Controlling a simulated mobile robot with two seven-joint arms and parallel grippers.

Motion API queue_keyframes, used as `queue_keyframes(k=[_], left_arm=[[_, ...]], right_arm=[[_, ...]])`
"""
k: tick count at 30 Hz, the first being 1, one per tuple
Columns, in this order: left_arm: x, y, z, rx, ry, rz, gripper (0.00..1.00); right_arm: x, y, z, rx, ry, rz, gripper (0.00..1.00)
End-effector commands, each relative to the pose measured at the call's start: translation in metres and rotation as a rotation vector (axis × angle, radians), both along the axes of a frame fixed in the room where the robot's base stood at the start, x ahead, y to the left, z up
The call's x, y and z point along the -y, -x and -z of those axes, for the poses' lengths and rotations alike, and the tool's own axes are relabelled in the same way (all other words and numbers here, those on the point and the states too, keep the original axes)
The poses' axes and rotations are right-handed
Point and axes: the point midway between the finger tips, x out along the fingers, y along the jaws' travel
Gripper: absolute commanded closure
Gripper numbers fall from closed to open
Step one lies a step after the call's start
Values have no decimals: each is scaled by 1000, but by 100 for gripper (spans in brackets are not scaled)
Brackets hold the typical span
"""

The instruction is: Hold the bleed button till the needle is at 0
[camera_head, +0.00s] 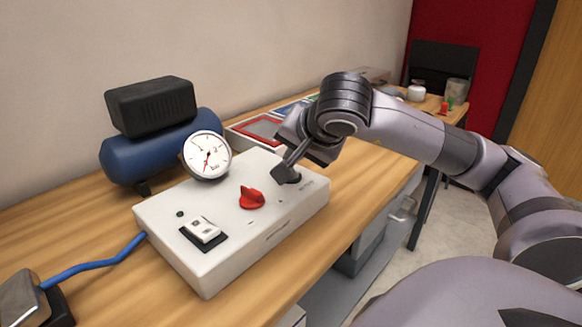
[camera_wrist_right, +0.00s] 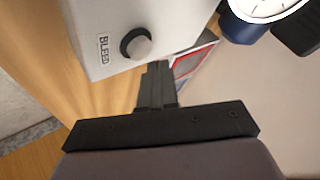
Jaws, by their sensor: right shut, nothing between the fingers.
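The white control box (camera_head: 165,240) sits on the wooden table. The bleed button is a round grey knob in a black ring beside a BLEED label in the right wrist view (camera_wrist_right: 137,43); in the head view my right gripper hides it. My right gripper (camera_head: 287,172) is shut and empty, its fingertips down at the box's right end. In the right wrist view, the fingertips (camera_wrist_right: 154,68) are close to the button; I cannot tell whether they touch. The pressure gauge (camera_head: 207,155) has a white dial; its red needle points down and slightly left, exact reading unclear. My left gripper is not in view.
The box also carries a red knob (camera_head: 252,197) and a white rocker switch (camera_head: 203,230). A blue compressor tank (camera_head: 160,145) stands behind it. A blue cable (camera_head: 95,266) runs left. A red-framed panel (camera_head: 262,127) lies behind my gripper.

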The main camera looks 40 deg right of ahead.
Motion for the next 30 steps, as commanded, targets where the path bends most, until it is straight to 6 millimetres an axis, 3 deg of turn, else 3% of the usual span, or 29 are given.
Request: queue_keyframes(k=[8, 21, 30], left_arm=[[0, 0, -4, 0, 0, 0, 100], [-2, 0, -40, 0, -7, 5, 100], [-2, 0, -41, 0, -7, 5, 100]], right_arm=[[0, 0, -6, 2, 0, 1, 100], [0, 0, -49, 4, 0, 0, 100], [0, 0, -50, 2, 0, 0, 100]])
